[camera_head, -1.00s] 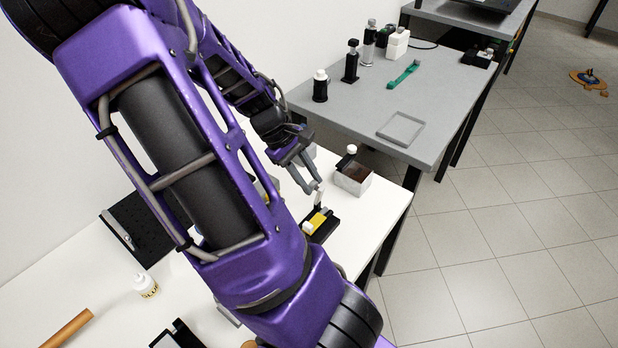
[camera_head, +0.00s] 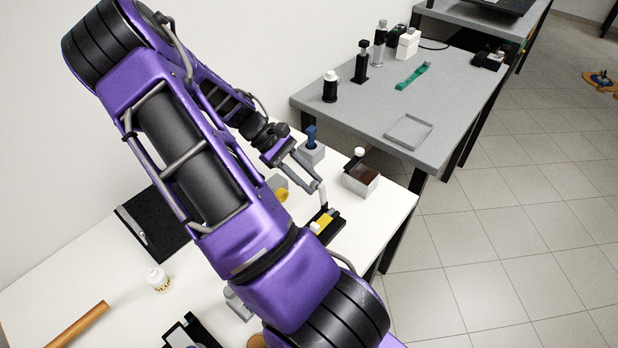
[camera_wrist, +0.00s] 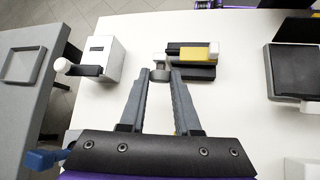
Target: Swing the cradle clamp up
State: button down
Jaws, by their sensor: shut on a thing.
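The cradle (camera_head: 327,225) is a black base with a yellow block on the white bench; in the wrist view the cradle (camera_wrist: 192,73) lies just beyond my fingertips. The cradle clamp looks like a slim pale piece (camera_head: 323,197) standing roughly upright at the cradle's far end. My gripper (camera_head: 317,184) reaches down to its top. In the wrist view my gripper (camera_wrist: 160,76) is shut on a small grey end of the clamp. The fingers hide part of it, and its exact angle is hard to tell.
A box with a black lid and white knob (camera_head: 360,178) stands close to the right of my gripper. A blue-handled block (camera_head: 311,152) is behind it. A black board (camera_head: 155,225) and a glue bottle (camera_head: 158,280) lie left.

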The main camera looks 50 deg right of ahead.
jog(key=c, duration=0.6)
grip_release()
jog(key=v, duration=1.7)
jog(key=shift+w+r+p, duration=0.15)
jog(key=shift+w+p, duration=0.05)
jog(key=shift+p, duration=0.2)
